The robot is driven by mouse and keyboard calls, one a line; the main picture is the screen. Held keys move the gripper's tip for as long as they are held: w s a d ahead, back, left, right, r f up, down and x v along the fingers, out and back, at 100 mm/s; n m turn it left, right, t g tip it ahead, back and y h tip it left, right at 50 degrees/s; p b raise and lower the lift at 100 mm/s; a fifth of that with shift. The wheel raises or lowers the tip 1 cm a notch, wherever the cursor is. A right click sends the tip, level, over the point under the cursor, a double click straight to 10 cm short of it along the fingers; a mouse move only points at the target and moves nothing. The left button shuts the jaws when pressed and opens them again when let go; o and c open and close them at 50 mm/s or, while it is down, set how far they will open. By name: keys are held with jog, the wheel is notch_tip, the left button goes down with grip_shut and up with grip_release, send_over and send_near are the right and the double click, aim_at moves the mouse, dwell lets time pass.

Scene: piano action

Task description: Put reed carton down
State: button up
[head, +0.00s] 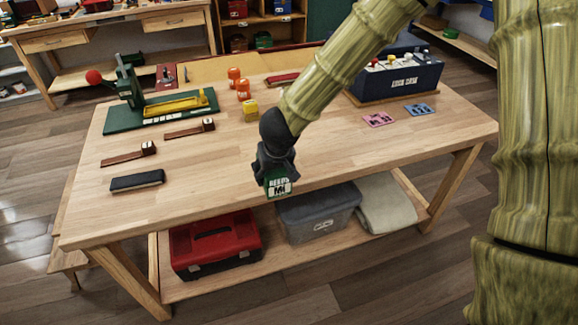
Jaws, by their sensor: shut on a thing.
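The reed carton (279,186) is a small green box with a white label reading "REEDS". It shows near the front edge of the wooden table (215,200). My gripper (276,172) is dark, points down and is shut on the carton's upper part. The carton's top is hidden by my gripper. From this one view I cannot tell whether the carton touches the tabletop or hangs above or in front of its edge.
A black block (137,181) and two hammer-like wooden parts (128,154) (190,130) lie left. A green fixture (160,108) stands behind them. Orange and yellow pieces (250,110) are mid-table. Pink and blue plates (378,119) (419,109) and a dark box (398,78) are right. The front right tabletop is clear.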

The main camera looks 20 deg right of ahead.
jog(key=w+d+p, duration=0.1)
jog(key=w+d, duration=0.1)
jog(key=w, duration=0.2)
jog(key=w+d+f+p, duration=0.1)
jog(key=w+d, duration=0.2)
jog(key=w, duration=0.2)
jog(key=w+d+p, duration=0.1)
jog(key=w+d, duration=0.2)
jog(key=w, duration=0.1)
jog(key=shift+w+d+f, duration=0.1)
jog(key=shift+w+f, duration=0.1)
jog(key=shift+w, duration=0.15)
notch_tip(320, 180, down, 4)
jog(key=shift+r, duration=0.15)
jog(key=o, duration=1.3)
jog(key=shift+r, duration=0.1)
jog(key=v, duration=1.2)
